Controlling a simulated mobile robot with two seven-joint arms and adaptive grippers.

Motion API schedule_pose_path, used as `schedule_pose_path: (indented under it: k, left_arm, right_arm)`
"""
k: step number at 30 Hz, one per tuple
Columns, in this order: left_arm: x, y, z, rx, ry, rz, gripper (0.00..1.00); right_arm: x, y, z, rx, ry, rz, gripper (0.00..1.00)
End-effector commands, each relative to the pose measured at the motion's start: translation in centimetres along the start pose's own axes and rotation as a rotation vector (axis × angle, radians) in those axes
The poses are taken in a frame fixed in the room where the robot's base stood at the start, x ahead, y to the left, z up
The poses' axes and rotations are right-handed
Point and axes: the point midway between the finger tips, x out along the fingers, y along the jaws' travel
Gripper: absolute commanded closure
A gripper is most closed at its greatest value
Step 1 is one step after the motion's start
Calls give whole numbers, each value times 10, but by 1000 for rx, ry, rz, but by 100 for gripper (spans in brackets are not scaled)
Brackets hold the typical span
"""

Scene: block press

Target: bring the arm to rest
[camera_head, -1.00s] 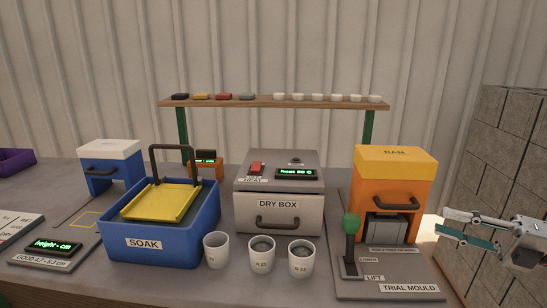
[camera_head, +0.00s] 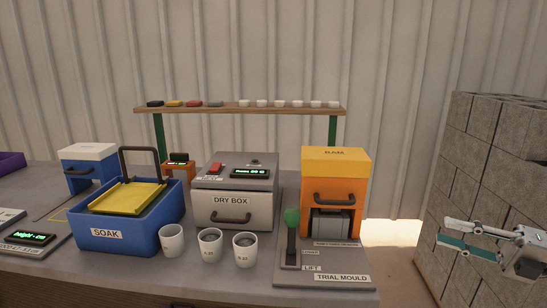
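My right gripper (camera_head: 442,239) shows at the right edge of the head view, past the right end of the bench. Its two fingers point left and are spread apart with nothing between them. It is clear of the orange press marked RAM (camera_head: 335,190) and of the green-knobbed lever (camera_head: 291,218). My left gripper is not in the view.
The bench holds a blue SOAK tub (camera_head: 125,236), a DRY BOX (camera_head: 234,207), three cups, one of them here (camera_head: 171,241), and the trial mould base (camera_head: 345,271). A stack of grey blocks (camera_head: 490,170) stands behind my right gripper. A shelf (camera_head: 240,109) runs along the back.

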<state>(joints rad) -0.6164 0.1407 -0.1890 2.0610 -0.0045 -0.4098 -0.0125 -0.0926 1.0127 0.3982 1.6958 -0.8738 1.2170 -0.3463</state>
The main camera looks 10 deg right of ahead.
Motion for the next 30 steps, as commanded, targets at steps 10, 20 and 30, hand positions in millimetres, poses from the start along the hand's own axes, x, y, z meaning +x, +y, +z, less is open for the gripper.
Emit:
schedule_pose_path:
  k: [10, 20, 30]
  left_arm:
    - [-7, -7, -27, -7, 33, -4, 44]
    - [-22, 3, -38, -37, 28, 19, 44]
    - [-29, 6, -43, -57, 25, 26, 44]
  right_arm:
    - [20, -110, -36, 428, -353, 126, 74]
    - [37, -265, -175, 1106, -816, 76, 74]
    - [64, -329, -339, 1589, -1052, -105, 74]
